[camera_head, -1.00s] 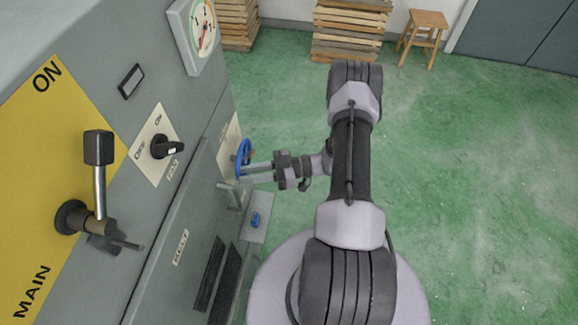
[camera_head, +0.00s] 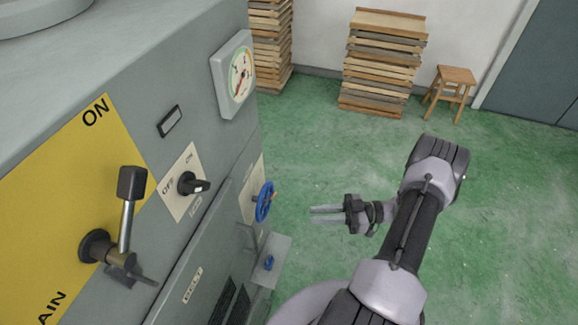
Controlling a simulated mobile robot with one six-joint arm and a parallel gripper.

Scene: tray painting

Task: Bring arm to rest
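My gripper (camera_head: 326,215) is in the middle of the head view, pointing left toward the grey machine (camera_head: 225,130). Its two fingers are apart with nothing visible between them. It is clear of the blue handwheel (camera_head: 264,201) on the machine's side, with a gap of green floor seen between them. My arm is bent, its elbow raised at the right.
The machine fills the left, with a main lever (camera_head: 128,210), a black rotary switch (camera_head: 189,184) and a gauge (camera_head: 236,77). A small shelf (camera_head: 272,250) juts out below the handwheel. Stacked boards (camera_head: 381,62) and a stool (camera_head: 451,90) stand behind. The green floor at right is clear.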

